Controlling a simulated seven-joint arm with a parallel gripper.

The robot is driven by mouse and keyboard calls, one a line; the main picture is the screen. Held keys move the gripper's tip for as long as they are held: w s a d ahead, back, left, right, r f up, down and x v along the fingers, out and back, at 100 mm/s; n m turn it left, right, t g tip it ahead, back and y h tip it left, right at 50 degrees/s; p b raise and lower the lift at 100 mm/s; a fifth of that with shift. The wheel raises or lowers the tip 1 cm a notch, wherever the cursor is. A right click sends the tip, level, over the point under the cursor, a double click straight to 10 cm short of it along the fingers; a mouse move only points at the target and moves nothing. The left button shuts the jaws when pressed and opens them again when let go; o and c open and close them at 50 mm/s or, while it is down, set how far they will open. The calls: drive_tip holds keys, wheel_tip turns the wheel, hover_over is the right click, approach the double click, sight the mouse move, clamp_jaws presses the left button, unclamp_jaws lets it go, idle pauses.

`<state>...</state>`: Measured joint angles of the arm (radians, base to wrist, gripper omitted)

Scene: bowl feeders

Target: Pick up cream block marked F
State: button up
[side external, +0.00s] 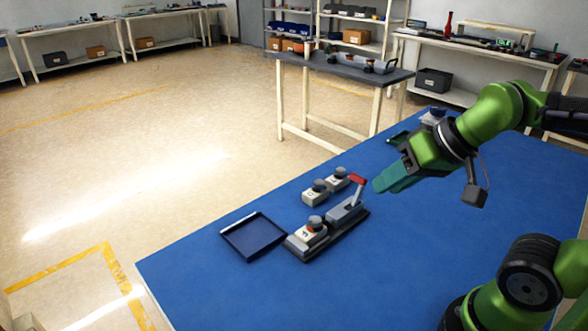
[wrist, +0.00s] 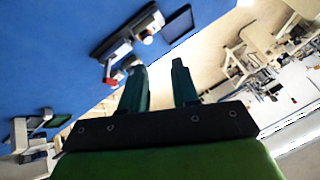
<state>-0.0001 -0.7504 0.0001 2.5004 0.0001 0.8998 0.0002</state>
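The cream block marked F (side external: 311,233) has a dark round knob on top. It sits at the near left end of a dark fixture (side external: 328,240) that has a grey lever with a red handle (side external: 357,180). My gripper (side external: 380,184) is above the blue table, to the right of and higher than the fixture, clear of the block. In the wrist view my gripper's two dark green fingers (wrist: 160,77) are apart with nothing between them. The fixture (wrist: 118,38) shows small at the upper left there; its letter cannot be read.
Two other cream blocks with dark knobs, one (side external: 316,193) and another (side external: 338,178), stand behind the fixture. An empty dark blue tray (side external: 254,238) lies left of it. A dark green tray (side external: 398,138) is at the back. The blue table (side external: 215,290) is clear in front.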

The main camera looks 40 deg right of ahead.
drive_tip(key=o, duration=0.8)
drive_tip(key=shift+c, duration=0.2)
